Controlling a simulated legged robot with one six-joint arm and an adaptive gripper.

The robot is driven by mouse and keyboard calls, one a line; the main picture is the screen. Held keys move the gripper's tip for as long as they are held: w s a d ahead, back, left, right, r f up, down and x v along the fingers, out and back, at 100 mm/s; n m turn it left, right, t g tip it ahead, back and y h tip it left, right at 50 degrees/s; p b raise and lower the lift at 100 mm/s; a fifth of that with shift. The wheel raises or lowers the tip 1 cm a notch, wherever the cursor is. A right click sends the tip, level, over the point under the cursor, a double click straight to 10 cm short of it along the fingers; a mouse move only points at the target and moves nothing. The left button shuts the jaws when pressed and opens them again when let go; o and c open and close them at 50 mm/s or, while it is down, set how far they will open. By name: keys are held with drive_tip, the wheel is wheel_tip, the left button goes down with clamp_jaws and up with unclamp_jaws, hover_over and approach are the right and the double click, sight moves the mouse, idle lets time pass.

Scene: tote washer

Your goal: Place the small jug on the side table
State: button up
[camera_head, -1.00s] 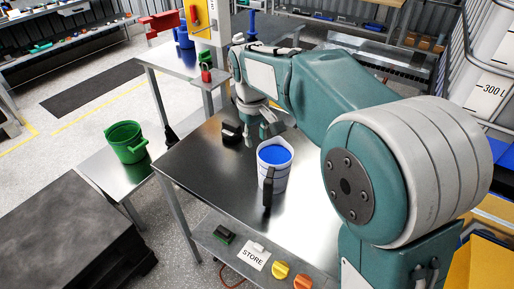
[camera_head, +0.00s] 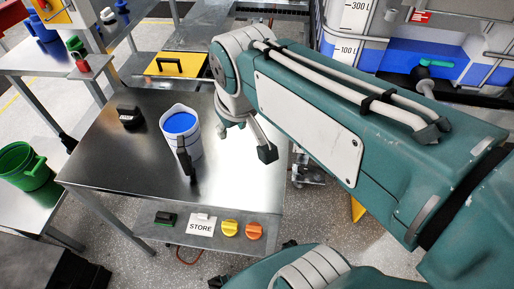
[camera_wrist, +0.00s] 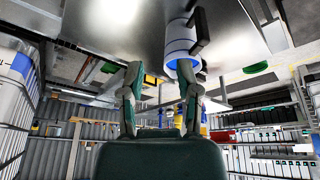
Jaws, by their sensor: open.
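A white jug (camera_head: 188,147) with a blue inside and a dark handle (camera_head: 185,160) stands upright on the metal table (camera_head: 110,165). A green jug (camera_head: 27,168) with a side handle stands on a lower metal table (camera_head: 20,205) at the left. Which of the two is the small jug, I cannot tell. My gripper (camera_head: 246,140) is open and empty, to the right of the white jug. In the wrist view, the white jug (camera_wrist: 178,40) appears upside down beyond the fingertips of my gripper (camera_wrist: 160,73), nearer the right finger. Contact there is unclear.
A small black object (camera_head: 129,117) sits at the table's back left. Bare tabletop surrounds the white jug.

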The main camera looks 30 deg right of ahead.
drive_tip(key=s+d+f+m+t, duration=0.1)
drive_tip(key=s+d+f+m, duration=0.1)
drive_tip(key=s, duration=0.4)
drive_tip(key=shift+s+d+f, duration=0.15)
drive_tip(key=shift+f, duration=0.25)
